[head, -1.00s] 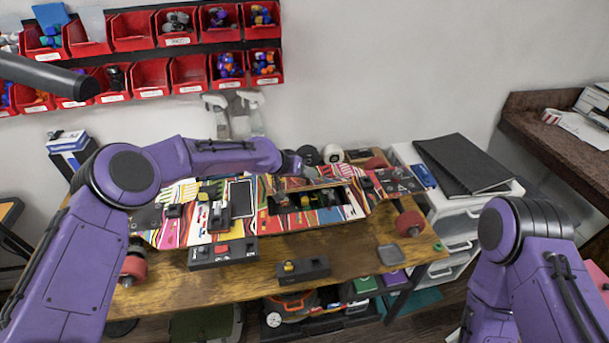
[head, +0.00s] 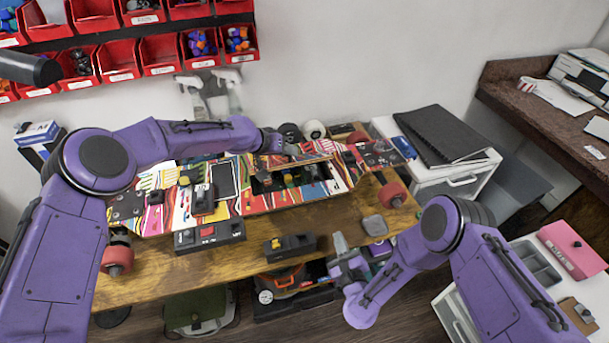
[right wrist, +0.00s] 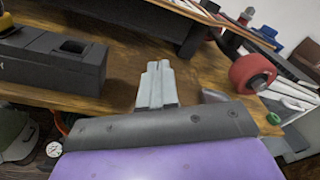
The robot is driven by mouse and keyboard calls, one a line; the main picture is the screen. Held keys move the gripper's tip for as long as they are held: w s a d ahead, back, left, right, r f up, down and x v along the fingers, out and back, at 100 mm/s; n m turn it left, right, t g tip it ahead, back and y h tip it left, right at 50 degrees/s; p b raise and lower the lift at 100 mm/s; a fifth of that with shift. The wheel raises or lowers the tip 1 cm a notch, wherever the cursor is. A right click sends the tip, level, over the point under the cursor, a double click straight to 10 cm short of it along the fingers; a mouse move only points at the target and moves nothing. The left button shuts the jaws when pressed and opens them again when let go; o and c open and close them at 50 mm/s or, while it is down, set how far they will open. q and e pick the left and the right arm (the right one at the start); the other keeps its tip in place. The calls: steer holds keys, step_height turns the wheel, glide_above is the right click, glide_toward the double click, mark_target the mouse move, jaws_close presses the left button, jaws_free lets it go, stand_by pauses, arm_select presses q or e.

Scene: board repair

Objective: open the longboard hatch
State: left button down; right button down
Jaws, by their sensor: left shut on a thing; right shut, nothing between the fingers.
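The longboard (head: 130,205), with bright striped graphics and red wheels, lies along the table. Its hatch opening (head: 290,182) is uncovered, with dark space and small parts showing inside. The hatch lid (head: 305,161) stands raised along the far side of the opening, seen almost edge-on. My left gripper (head: 272,143) is at the lid's far left end and shut on it; its fingertips are hard to make out. My right gripper (head: 340,245) is shut and empty by the table's front edge. Its closed fingers also show in the right wrist view (right wrist: 158,75).
Black boxes with switches (head: 210,237) and (head: 290,247) stand on the table (head: 150,285) in front of the board. A small grey dish (head: 375,225) lies to the right. White drawers (head: 465,180) stand beside the table, and red bins (head: 160,55) hang behind.

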mark_target(307, 193)
arm_select(q)
steer(key=shift+w, duration=0.1)
arm_select(e)
steer(key=w+a+r+m+t+y, duration=0.2)
steer(key=w+a+r+m, duration=0.25)
steer(key=a+r, duration=0.2)
steer(key=shift+m, duration=0.25)
steer(key=x, duration=0.9)
steer(key=shift+s+a+r, duration=0.1)
steer(key=shift+a, duration=0.25)
steer(key=shift+w+a+r, duration=0.1)
steer(key=shift+w+r, duration=0.25)
steer(key=shift+r, duration=0.2)
steer(key=shift+w+a+r, duration=0.15)
steer(key=shift+w+r, duration=0.2)
steer(key=shift+r, duration=0.25)
steer(key=shift+w+a+r, duration=0.1)
steer(key=shift+w+r, duration=0.2)
steer(key=shift+r, duration=0.15)
